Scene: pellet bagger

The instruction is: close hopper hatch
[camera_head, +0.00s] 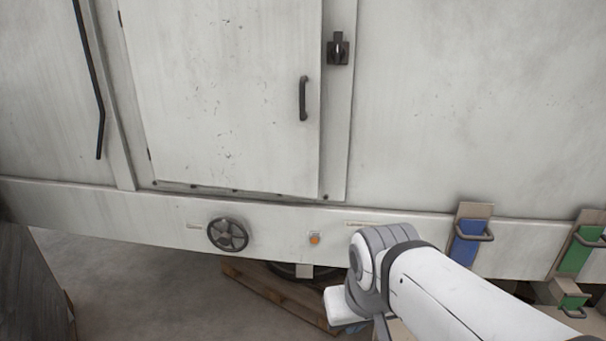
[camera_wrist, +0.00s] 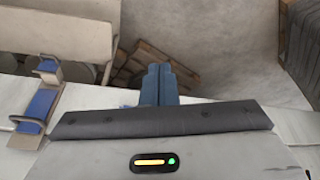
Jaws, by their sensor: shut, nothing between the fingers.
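The hopper hatch (camera_head: 220,90) is a tall scuffed white door in the head view, with hinges along its left edge. A dark bar handle (camera_head: 303,98) is upright near its right edge. A black rotary latch (camera_head: 338,50) sits on the frame to the right of the door. The door lies near its frame; I cannot tell whether a small gap remains. My gripper's blue fingers (camera_wrist: 158,85) are together and empty in the wrist view, pointing toward the floor and pallet.
A black handwheel (camera_head: 228,235) and an orange button (camera_head: 315,239) are on the lower rail. Blue (camera_head: 467,243) and green (camera_head: 577,250) brackets with handles stick out at right. A wooden pallet (camera_head: 275,292) lies under the machine. The space before the hatch looks clear.

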